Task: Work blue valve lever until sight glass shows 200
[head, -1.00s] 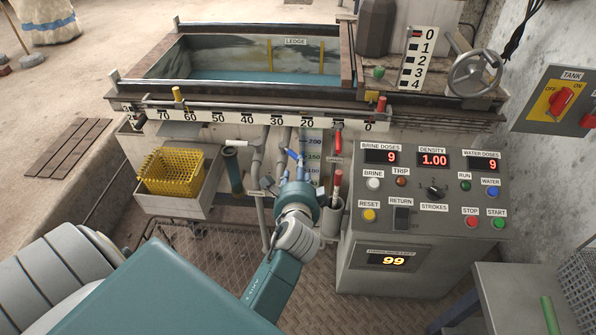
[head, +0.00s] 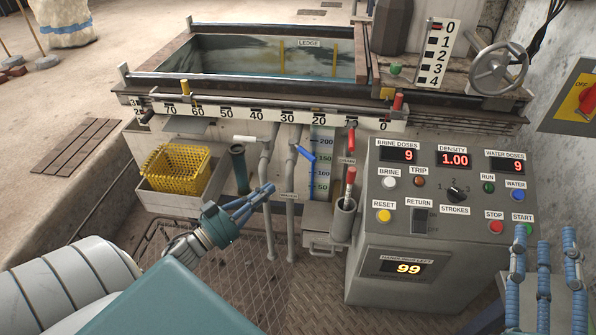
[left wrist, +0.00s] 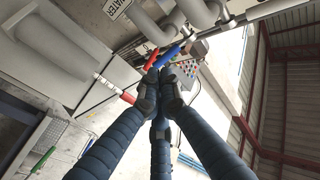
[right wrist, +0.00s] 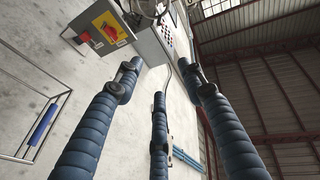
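The blue valve lever (head: 306,153) sits on a grey pipe, tilted down to the right, just left of the sight glass. The sight glass (head: 322,148) is a pale upright scale marked 200, 150, 100 and 50; I cannot make out its liquid level clearly. My left gripper (head: 268,189) is below and left of the lever, apart from it. Its fingertips (left wrist: 160,88) are drawn together with nothing seen between them. The blue lever (left wrist: 168,55) shows beyond them in the left wrist view. My right gripper (head: 546,235) is at the lower right, fingers spread and empty.
A red lever (head: 351,141) hangs right of the sight glass, and a red-handled tool (head: 350,180) stands in a grey holder. A white-handled lever (head: 245,139) is left. The control console (head: 440,240) stands right; a yellow basket (head: 176,168) sits in a bin left.

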